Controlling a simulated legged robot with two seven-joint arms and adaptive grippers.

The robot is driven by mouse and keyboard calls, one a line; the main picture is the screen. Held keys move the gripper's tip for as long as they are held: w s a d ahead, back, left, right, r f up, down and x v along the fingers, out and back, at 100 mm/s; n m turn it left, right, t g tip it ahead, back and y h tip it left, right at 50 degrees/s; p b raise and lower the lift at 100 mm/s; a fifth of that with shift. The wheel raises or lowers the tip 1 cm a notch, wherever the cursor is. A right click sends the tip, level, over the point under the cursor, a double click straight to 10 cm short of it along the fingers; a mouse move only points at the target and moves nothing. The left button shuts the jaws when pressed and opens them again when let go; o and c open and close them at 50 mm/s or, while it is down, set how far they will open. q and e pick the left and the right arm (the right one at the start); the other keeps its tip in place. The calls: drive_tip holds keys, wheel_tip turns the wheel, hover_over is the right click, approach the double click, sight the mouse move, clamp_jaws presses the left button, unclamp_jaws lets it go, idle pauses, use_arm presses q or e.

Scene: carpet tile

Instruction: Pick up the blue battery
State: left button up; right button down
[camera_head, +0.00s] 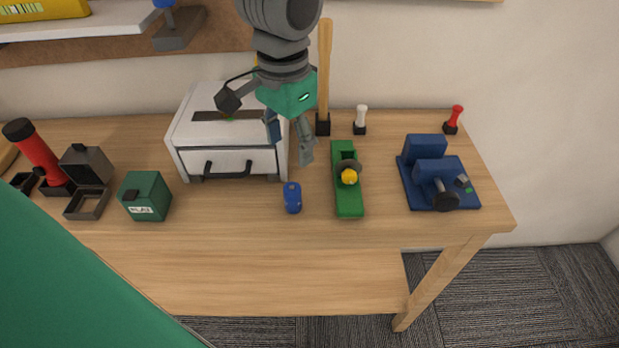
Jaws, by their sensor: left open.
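The blue battery (292,198) stands or lies on the wooden table near its front middle; I cannot tell which. It is a small blue rounded piece with a lighter mark on top. My left gripper (290,148) hangs down from the top of the picture, its fingers spread and nothing between them. In the picture it is above the battery and apart from it, in front of the white drawer box's right side. The battery is not covered by the gripper. My right gripper is not in view.
A white drawer box (219,163) stands left of the battery, a green plane-like tool (346,205) right of it. A blue vise-like device (424,146) is farther right. A green box (147,195) and red flashlight-like object (38,150) are left. Table (240,224) before the battery is clear.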

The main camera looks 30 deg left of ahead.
use_arm(q)
drive_tip(key=b, duration=0.1)
hover_over(296, 188)
drive_tip(key=a, duration=0.2)
wheel_tip(296, 188, down, 5)
drive_tip(key=shift+r, duration=0.1)
drive_tip(key=f, duration=0.1)
drive_tip(key=d+f, duration=0.1)
drive_tip(key=f, duration=0.1)
drive_tip(key=shift+w+d+f+b, duration=0.1)
drive_tip(key=shift+d+f+b, duration=0.05)
drive_tip(key=shift+d+b, duration=0.15)
drive_tip(key=shift+d+f, duration=0.1)
drive_tip(key=shift+f, duration=0.05)
drive_tip(key=shift+d+f, duration=0.1)
drive_tip(key=shift+f, duration=0.2)
drive_tip(key=f, duration=0.3)
drive_tip(key=a+f+b, duration=0.1)
drive_tip(key=shift+s+a+f, duration=0.1)
drive_tip(key=shift+s+f, duration=0.15)
drive_tip(key=shift+f, duration=0.2)
drive_tip(key=shift+d, duration=0.2)
drive_tip(key=shift+d+r, duration=0.2)
drive_tip(key=shift+d, duration=0.15)
clamp_jaws()
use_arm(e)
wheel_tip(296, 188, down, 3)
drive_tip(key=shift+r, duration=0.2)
